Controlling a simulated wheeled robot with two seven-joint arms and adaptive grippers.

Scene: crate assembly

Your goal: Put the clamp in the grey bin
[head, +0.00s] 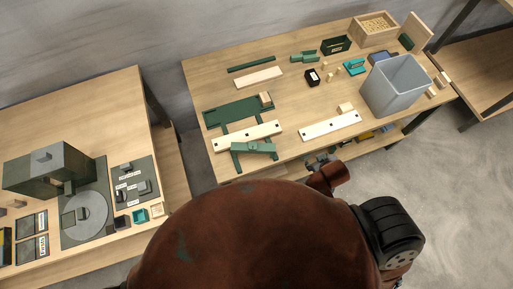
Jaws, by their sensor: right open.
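The grey bin (393,88) stands upright and open-topped at the right end of the main worktable. A small teal object (355,67) lies just left of the bin and looks like the clamp, though it is too small to be sure. My right gripper (318,160) shows small and partly hidden at the table's front edge, beyond my brown arm. It is open, and I see nothing held in it. It is well apart from the bin and the teal object. My left gripper is not in view.
The worktable (215,75) holds white bars, green plates (238,112), a black block (312,77) and small pegs. A wooden crate (375,30) stands behind the bin. A second table (85,105) with a green machine is at left.

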